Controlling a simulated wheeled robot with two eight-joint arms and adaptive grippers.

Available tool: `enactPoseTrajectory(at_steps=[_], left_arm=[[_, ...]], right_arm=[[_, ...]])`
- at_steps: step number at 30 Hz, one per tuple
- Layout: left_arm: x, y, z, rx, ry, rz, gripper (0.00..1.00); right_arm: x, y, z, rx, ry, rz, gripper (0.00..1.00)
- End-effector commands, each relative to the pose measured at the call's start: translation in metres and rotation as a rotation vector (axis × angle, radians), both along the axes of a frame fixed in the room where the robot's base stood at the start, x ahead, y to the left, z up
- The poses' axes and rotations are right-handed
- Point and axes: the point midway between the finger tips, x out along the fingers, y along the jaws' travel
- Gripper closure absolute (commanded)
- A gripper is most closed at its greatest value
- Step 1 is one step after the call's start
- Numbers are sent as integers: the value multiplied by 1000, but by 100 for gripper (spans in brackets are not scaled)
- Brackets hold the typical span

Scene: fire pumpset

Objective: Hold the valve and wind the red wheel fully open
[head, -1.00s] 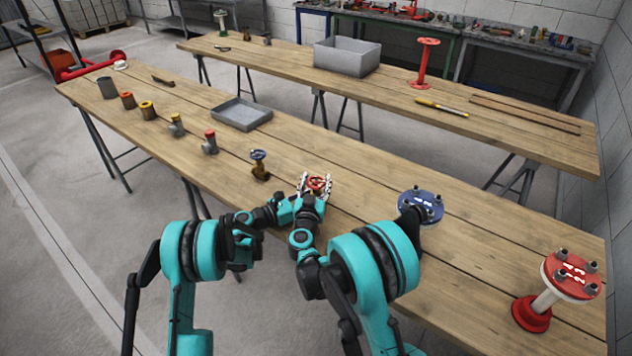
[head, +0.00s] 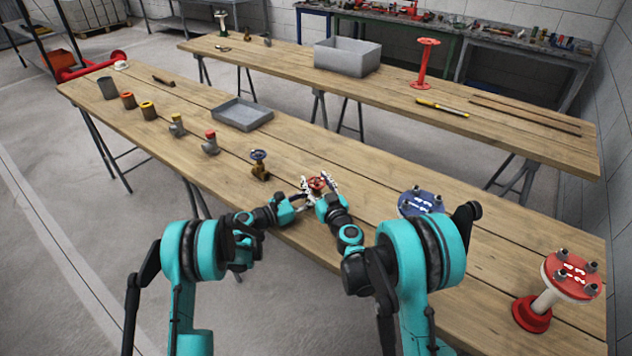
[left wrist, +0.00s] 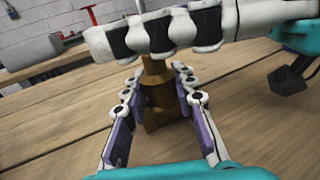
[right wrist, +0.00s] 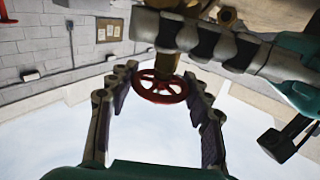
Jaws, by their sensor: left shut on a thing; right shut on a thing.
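A finger of the other gripper crosses the top of each wrist view. The wheel is hidden in the left wrist view.
A blue-wheeled brass valve (head: 259,166) stands left of the grippers. A blue flange (head: 420,202) stands to the right, partly behind my right arm, and a red flanged pipe (head: 560,285) stands farther right. A grey tray (head: 243,114) lies behind on the left.

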Motion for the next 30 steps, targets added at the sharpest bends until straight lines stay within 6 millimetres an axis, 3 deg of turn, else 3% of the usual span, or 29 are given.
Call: enactPoseTrajectory(at_steps=[13, 30], left_arm=[[0, 0, 0, -1, 0, -1, 100], [0, 0, 0, -1, 0, -1, 100]], right_arm=[[1, -1, 0, 1, -4, 229, 80], [0, 0, 0, 1, -4, 264, 80]])
